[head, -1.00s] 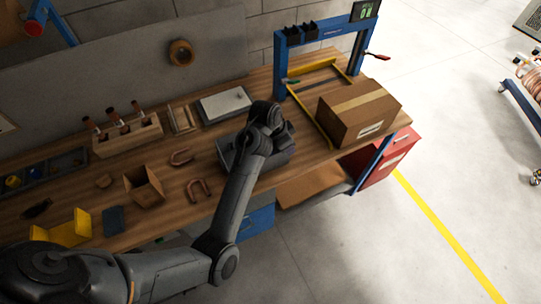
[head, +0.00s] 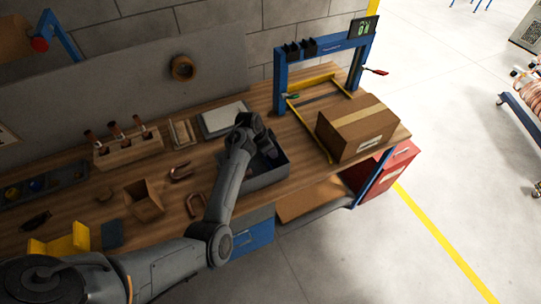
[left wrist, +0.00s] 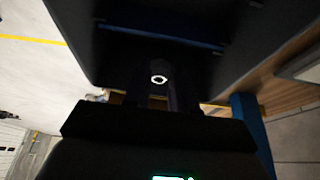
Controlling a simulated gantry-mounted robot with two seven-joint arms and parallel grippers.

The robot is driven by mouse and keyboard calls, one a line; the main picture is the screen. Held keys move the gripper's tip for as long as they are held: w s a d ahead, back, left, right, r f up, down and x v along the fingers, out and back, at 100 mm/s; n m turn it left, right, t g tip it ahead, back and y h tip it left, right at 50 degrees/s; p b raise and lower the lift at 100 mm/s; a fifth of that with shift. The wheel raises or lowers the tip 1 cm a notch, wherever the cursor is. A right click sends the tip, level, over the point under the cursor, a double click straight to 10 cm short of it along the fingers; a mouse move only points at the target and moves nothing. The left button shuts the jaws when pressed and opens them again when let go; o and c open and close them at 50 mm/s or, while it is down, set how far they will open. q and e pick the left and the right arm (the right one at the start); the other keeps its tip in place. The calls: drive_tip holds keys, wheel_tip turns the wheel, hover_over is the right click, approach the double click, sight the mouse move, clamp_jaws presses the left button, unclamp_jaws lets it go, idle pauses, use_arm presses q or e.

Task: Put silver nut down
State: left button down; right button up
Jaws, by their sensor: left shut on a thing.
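The silver nut (left wrist: 160,79) shows as a small bright ring between the fingers of my left gripper (left wrist: 158,90) in the left wrist view. The gripper is shut on it. In the head view my left gripper (head: 268,148) hangs at the dark grey bin (head: 268,180) on the workbench. The nut cannot be made out there, and my arm covers the bin's left part. Dark bin surfaces fill much of the left wrist view. I cannot tell whether the nut touches the bin. My right gripper is not in view.
A cardboard box (head: 358,130) stands right of the bin, near a blue frame (head: 281,80). A white-topped box (head: 222,118) lies behind my arm. Open floor lies right of the bench.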

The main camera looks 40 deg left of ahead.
use_arm(q)
drive_tip(key=shift+f, duration=1.65)
drive_tip(key=shift+f, duration=0.1)
drive_tip(key=shift+f, duration=0.5)
drive_tip(key=c, duration=0.9)
unclamp_jaws()
drive_tip(key=v, duration=1.3)
drive_tip(key=shift+w+d+r+p, duration=0.15)
drive_tip(key=shift+r+p, duration=0.05)
drive_tip(key=shift+p, duration=0.1)
